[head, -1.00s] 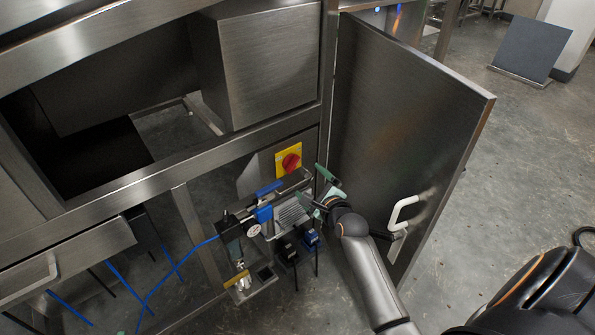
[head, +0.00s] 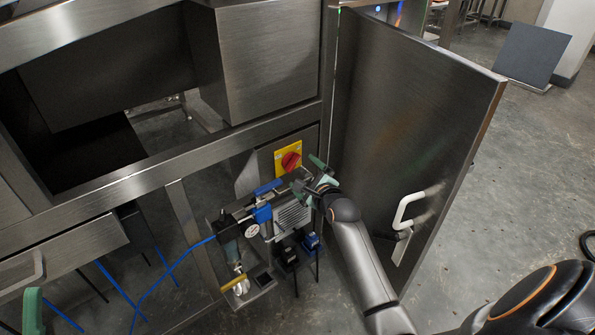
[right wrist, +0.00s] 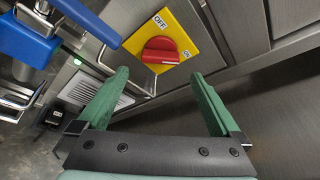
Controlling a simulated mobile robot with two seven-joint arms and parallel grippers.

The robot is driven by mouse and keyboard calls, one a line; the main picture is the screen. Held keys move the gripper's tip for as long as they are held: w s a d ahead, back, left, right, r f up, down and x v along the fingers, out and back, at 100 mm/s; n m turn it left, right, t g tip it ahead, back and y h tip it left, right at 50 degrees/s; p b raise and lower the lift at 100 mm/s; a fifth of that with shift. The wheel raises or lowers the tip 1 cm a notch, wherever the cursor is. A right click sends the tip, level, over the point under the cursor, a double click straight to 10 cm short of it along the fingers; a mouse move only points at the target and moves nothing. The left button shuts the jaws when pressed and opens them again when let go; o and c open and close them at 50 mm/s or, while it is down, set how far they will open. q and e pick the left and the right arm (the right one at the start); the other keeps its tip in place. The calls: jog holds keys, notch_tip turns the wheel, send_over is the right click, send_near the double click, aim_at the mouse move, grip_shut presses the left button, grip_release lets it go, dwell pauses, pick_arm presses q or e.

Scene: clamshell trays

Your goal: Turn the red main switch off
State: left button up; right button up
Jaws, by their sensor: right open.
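The red main switch (head: 291,161) is a rotary knob on a yellow plate (head: 281,152), on a grey box inside the open cabinet. In the right wrist view the red knob (right wrist: 160,55) shows OFF above it and ON at its right; its handle lies crosswise, one end near ON. My right gripper (head: 310,178) is open and empty, just right of and below the switch. Its green fingers (right wrist: 160,75) point towards the knob, apart from each other, with the knob beyond the tips. A green finger of my left gripper (head: 32,310) shows at the bottom left; its jaw opening is hidden.
The open cabinet door (head: 410,120) with a white handle (head: 405,208) stands right of my right arm. A blue-handled valve (head: 266,188), a gauge (head: 252,231) and blue hose (head: 170,268) sit below and left of the switch. A steel beam (head: 215,143) runs above.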

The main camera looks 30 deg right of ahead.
aim_at(296, 165)
pick_arm(q)
jog(key=shift+h, duration=0.8)
jog(key=shift+s+d+f+b, duration=0.1)
jog(key=shift+s+f+b, duration=0.1)
jog(key=shift+f+b, duration=0.7)
jog(key=shift+s+d+f+b, duration=0.2)
jog(key=shift+f+b, duration=0.45)
jog(key=shift+b, duration=0.45)
jog(key=shift+s+d+f+b, duration=0.1)
jog(key=shift+s+f+b, duration=0.15)
jog(key=shift+f+b, duration=0.65)
pick_arm(e)
jog(key=shift+x, duration=2.75)
pick_arm(q)
jog(key=shift+r, duration=0.15)
pick_arm(e)
jog(key=c, duration=1.3)
pick_arm(q)
jog(key=shift+r, duration=0.1)
